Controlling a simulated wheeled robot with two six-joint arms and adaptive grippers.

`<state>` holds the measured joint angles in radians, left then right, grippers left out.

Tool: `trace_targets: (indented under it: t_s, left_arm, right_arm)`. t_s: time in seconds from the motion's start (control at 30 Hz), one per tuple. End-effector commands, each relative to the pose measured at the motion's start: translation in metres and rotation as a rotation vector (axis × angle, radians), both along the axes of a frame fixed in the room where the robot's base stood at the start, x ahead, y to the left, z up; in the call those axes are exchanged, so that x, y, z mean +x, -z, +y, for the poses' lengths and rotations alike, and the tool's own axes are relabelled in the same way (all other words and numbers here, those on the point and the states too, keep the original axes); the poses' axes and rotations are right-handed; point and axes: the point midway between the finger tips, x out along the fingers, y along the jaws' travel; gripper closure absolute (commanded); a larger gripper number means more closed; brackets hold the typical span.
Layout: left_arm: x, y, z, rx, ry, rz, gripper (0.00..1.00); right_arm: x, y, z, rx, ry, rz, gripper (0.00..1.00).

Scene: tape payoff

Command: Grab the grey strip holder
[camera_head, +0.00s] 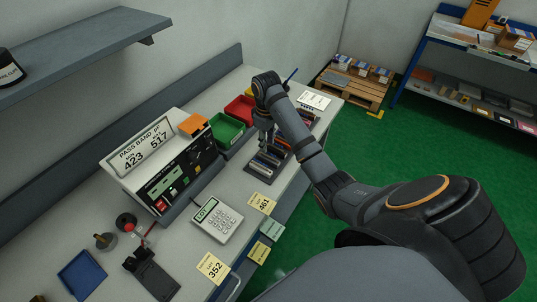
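A dark grey holder (254,168) with several upright strips in grey, blue and red stands on the bench, right of the green bin. It looks like the strip holder, but I cannot tell which strip or part the name means. My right arm reaches in from the lower right, and its gripper (263,139) points down at the holder's back part. The gripper is small and partly hidden by my arm, so I cannot tell whether its fingers are open, shut or touching a strip. My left gripper is not in view.
A green bin (226,131) and a red bin (240,108) stand close left of my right gripper. A white instrument box (125,174), a keypad (217,219) and a black tape stand (152,277) occupy the bench further left. A grey shelf (75,50) overhangs at upper left.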

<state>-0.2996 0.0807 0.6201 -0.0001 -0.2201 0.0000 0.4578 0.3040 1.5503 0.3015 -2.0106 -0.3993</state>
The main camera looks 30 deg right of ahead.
Motion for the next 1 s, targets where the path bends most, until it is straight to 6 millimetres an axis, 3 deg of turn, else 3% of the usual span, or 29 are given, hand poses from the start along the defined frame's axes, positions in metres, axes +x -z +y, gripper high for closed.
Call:
trace_targets:
  t_s: [0.03,0.23,0.4,0.57,0.73,1.0]
  left_arm:
    - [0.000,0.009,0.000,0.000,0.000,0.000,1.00]
    - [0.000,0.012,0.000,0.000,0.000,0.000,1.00]
    - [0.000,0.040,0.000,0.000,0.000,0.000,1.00]
    - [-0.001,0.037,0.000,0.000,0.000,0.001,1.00]
    - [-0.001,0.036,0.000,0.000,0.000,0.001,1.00]
    - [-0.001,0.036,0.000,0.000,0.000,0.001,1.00]
  right_arm:
    - [0.000,0.008,0.000,-0.001,0.000,-0.001,0.70]
    - [-0.001,0.013,-0.001,-0.001,0.000,-0.001,0.70]
    - [-0.007,0.043,-0.002,-0.002,0.000,-0.001,0.70]
    - [-0.007,0.056,-0.002,-0.001,0.001,-0.001,0.70]
    - [-0.007,0.056,-0.002,0.000,0.000,-0.002,0.70]
    - [-0.007,0.056,-0.002,-0.001,0.000,-0.001,1.00]
